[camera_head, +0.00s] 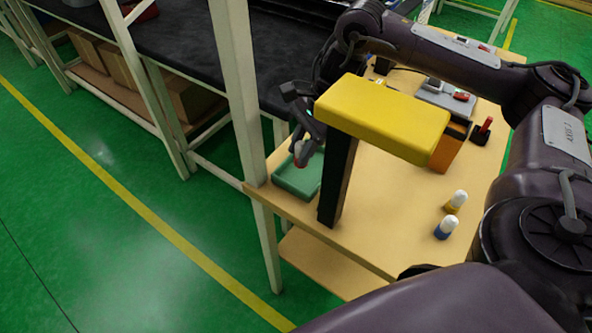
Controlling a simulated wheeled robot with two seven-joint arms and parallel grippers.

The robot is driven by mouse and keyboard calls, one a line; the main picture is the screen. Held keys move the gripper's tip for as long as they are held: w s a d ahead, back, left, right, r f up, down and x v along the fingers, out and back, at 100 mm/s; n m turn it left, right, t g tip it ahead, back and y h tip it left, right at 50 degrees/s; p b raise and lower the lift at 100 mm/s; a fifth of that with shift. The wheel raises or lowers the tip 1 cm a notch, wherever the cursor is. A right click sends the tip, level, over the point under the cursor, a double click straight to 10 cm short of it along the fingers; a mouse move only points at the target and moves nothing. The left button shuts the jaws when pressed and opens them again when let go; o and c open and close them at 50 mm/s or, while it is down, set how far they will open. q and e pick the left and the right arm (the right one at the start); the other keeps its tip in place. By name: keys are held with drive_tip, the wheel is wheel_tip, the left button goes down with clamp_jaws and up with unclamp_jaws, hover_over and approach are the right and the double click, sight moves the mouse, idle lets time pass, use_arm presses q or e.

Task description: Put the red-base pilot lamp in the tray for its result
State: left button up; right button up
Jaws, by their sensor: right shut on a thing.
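My right gripper (303,146) reaches over the far left of the wooden table and is shut on the red-base pilot lamp (298,159). The lamp is small, with a whitish part above and red below, and the fingers partly hide it. It is over the green tray (283,187); I cannot tell whether it touches the tray floor. The yellow-topped stand hides part of the tray's right side. My left gripper is not in view.
A stand with a yellow top (385,112) and dark post rises right beside the tray. A yellow-base lamp (455,201) and a blue-base lamp (446,229) stand at the table's right. A red piece in a black holder (481,133) is farther back. The table's front middle is clear.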

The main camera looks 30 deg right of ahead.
drive_tip(key=shift+f, duration=0.95)
wheel_tip(320, 180, down, 3)
drive_tip(key=shift+f+p, duration=0.1)
drive_tip(key=shift+p, duration=0.35)
drive_tip(key=shift+f, duration=0.45)
drive_tip(key=o, duration=1.1)
drive_tip(key=shift+c, duration=0.2)
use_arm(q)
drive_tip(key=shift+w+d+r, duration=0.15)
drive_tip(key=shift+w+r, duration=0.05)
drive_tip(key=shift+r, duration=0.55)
use_arm(e)
drive_tip(key=shift+r, duration=0.1)
drive_tip(key=b+v, duration=0.1)
drive_tip(key=v, duration=0.4)
drive_tip(key=shift+w+d, duration=0.1)
drive_tip(key=shift+w, duration=0.05)
use_arm(q)
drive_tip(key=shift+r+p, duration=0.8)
drive_tip(key=shift+p, duration=0.5)
use_arm(e)
drive_tip(key=v, duration=0.7)
